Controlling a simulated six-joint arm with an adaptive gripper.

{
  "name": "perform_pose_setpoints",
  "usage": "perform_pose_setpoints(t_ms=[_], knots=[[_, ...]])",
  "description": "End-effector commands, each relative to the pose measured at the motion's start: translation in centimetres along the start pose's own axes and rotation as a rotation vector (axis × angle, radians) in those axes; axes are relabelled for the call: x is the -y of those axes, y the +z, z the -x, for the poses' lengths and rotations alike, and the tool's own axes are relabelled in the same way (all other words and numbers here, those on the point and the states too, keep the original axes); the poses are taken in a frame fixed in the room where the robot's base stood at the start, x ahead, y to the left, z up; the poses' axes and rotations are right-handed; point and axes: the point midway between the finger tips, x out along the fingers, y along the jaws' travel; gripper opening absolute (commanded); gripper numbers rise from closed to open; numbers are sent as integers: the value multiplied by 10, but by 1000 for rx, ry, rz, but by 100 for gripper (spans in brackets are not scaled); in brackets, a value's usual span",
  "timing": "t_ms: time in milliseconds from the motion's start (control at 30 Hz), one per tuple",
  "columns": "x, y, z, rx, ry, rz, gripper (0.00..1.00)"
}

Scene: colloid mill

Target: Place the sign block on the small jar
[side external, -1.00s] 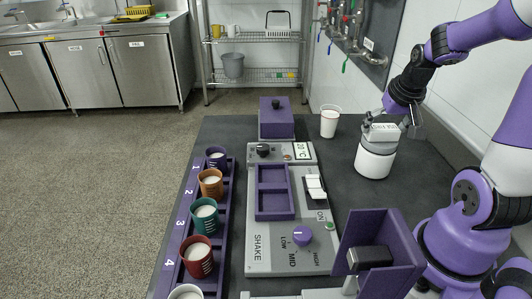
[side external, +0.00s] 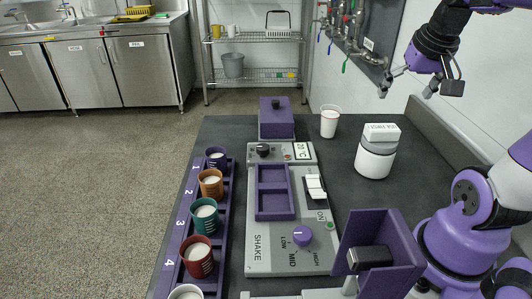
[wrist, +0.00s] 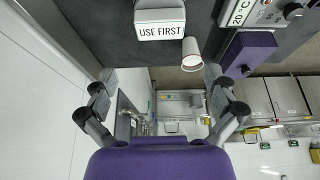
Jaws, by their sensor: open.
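The sign block (side external: 382,132) is a white block with dark lettering, lying on top of the small jar (side external: 375,161), a white jar with a dark grey band. In the wrist view the sign block (wrist: 160,24) reads "USE FIRST", and part of the jar (wrist: 158,4) shows behind it at the top edge. My gripper (side external: 408,88) is open and empty, above and apart from the block. Its spread fingers also show in the wrist view (wrist: 160,98), with nothing between them.
A white cup (side external: 329,122) stands left of the jar. The shaker panel (side external: 290,235), a purple lidded box (side external: 276,120) and a rack of several coloured cups (side external: 205,218) are further left. A purple holder (side external: 385,265) stands in front.

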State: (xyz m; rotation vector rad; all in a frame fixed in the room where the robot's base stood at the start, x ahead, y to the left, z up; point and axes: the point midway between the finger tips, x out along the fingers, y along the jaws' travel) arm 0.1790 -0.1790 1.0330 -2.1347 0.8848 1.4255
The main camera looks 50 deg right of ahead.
Motion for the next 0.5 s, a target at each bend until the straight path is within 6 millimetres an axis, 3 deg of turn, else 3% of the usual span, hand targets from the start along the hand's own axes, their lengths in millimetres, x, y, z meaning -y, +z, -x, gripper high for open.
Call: perform_pose_setpoints(t_ms=[167,267,400,500], knots=[[13,4,13,-8,-21,51,100],[48,20,13,-23,-81,189,100],[101,59,13,-58,-198,437,100],[126,86,14,-77,-270,581,100]])
